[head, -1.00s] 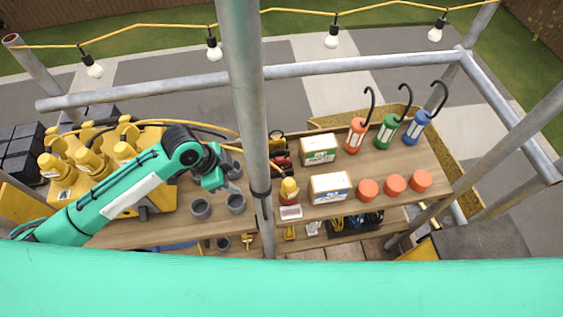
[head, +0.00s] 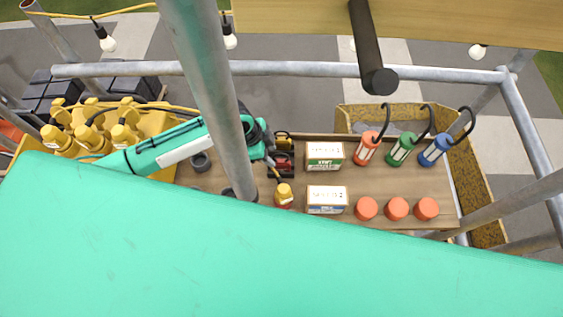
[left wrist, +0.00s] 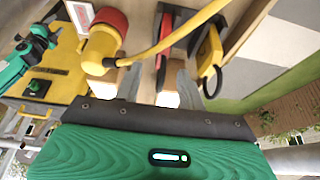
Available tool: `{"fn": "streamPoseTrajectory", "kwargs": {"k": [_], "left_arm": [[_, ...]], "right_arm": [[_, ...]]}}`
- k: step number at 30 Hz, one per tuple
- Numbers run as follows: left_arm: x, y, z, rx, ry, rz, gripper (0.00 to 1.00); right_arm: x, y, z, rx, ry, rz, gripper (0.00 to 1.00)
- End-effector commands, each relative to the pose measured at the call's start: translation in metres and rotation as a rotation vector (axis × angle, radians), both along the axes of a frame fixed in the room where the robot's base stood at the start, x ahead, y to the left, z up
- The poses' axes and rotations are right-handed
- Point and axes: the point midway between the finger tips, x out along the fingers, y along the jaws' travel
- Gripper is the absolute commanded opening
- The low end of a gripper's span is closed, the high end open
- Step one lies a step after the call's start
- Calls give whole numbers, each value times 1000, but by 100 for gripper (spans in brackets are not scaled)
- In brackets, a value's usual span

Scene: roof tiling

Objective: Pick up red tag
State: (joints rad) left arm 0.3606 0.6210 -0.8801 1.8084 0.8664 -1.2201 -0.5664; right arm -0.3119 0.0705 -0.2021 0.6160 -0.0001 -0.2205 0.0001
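My left gripper (head: 271,163) is at the left side of the red tag. In the left wrist view its two grey fingers (left wrist: 158,78) are apart, with the red tag's near end in the gap between them. No grip on it shows. My right gripper is not in view.
A yellow plug with a red end (left wrist: 104,40) and its yellow cable lie close to the left finger. Boxes (head: 324,155), orange caps (head: 397,208) and hook lamps (head: 402,148) stand to the right. A scaffold pole (head: 212,90) crosses in front of the shelf.

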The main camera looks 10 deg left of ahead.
Motion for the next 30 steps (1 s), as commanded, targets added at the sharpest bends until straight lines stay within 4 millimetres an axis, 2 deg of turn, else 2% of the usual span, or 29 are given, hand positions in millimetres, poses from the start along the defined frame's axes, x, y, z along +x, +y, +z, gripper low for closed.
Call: {"fn": "streamPoseTrajectory", "kwargs": {"k": [5, 8, 13, 17, 21, 30], "left_arm": [[2, -7, -15, 0, -1, 0, 40], [2, -9, -18, -1, -1, 0, 40], [4, -17, -28, -1, 0, 1, 40], [6, -25, -41, 0, 1, 1, 40], [8, -29, -56, 0, 0, 0, 40], [9, -31, -64, 0, -2, 0, 40]], "right_arm": [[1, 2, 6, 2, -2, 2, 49], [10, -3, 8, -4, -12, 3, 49], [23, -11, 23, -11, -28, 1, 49], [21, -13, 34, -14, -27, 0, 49], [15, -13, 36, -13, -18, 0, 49], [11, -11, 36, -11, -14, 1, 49]]}}
